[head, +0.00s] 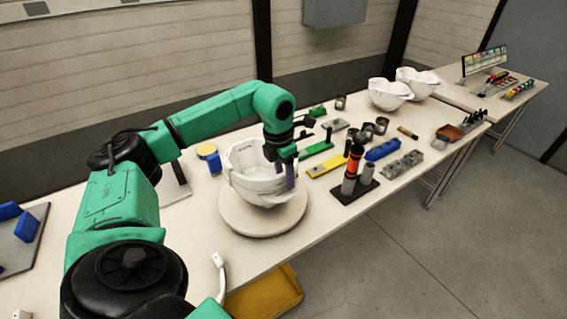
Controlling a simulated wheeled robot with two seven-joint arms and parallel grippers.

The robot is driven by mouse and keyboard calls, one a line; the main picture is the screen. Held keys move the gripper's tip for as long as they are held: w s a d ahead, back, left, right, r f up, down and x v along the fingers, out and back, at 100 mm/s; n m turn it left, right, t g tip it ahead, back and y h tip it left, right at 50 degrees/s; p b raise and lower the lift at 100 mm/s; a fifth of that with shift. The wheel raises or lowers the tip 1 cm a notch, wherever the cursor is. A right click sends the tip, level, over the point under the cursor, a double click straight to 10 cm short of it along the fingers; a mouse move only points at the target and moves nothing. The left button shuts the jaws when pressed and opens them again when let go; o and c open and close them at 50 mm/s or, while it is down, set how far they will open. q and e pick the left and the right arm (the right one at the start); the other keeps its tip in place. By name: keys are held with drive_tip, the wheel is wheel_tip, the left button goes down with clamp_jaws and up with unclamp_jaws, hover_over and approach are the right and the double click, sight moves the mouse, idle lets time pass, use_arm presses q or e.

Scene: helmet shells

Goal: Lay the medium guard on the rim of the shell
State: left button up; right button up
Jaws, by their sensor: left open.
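The white shell (258,187) sits on a round white stand (238,217) on the table. My left arm reaches in from the left, and my left gripper (286,172) is open at the right side of the shell, pointing down by its rim. Its fingers hide part of the shell's right side. Whether a finger touches the shell cannot be told. I cannot tell which piece in view is the medium guard. A thin white curved piece (219,275) shows at the table's front edge. My right gripper is not in view.
A yellow strip (325,166), a green strip (316,149) and a dark holder (354,190) with upright tools stand right of the shell. Blue blocks (383,149) lie beyond. Two more white shells (389,94) (418,82) are at the back. A yellow bin (264,294) is below the table.

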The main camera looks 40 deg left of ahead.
use_arm(q)
wheel_tip(320, 180, up, 14)
drive_tip(key=s, duration=0.1)
drive_tip(key=shift+s+a, duration=0.2)
drive_tip(key=shift+s, duration=0.2)
idle(0.4)
